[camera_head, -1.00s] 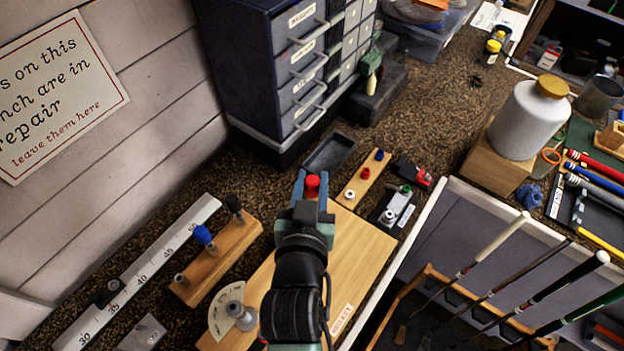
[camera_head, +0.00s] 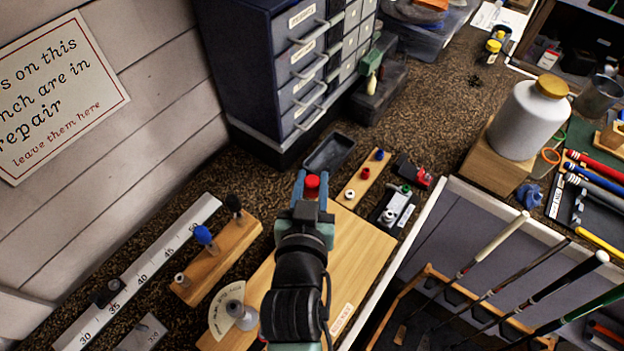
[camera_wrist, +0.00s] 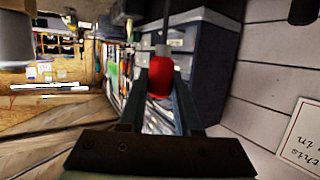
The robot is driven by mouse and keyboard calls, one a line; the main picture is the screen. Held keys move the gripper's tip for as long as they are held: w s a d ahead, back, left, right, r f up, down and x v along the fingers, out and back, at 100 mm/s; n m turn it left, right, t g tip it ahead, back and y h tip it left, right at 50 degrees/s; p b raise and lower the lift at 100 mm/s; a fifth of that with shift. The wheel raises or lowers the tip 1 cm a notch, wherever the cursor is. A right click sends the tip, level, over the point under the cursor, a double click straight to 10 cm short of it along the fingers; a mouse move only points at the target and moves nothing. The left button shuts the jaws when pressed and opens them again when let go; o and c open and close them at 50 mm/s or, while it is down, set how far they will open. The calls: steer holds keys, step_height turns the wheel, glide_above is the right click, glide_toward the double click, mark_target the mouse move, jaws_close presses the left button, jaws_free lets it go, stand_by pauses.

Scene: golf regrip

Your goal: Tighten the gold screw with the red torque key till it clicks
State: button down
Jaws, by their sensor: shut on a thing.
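The red torque key (camera_head: 312,182) is between the two blue-grey fingers of my gripper (camera_head: 312,184), over the far end of the pale wooden board (camera_head: 350,262). In the wrist view the red handle (camera_wrist: 160,77) sits between the fingers (camera_wrist: 162,88), with a thin grey shaft running up from it. My gripper is shut on the key. I cannot make out the gold screw in either view. I cannot tell whether the key's tip touches anything, as my gripper and the handle cover that spot in the head view.
A wooden rack (camera_head: 238,243) with blue-handled and black-handled tools stands left of the board. A pale dial plate (camera_head: 218,315) with a grey knob is at its near left. A dark tray (camera_head: 330,152), a small peg strip (camera_head: 352,186) and a drawer cabinet (camera_head: 262,75) lie beyond.

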steer(key=shift+f+b, duration=0.8)
steer(key=shift+f, duration=0.2)
steer(key=c, duration=0.5)
jaws_free()
steer(key=shift+s, duration=0.35)
steer(key=shift+v, duration=6.15)
steer(key=shift+r, duration=0.2)
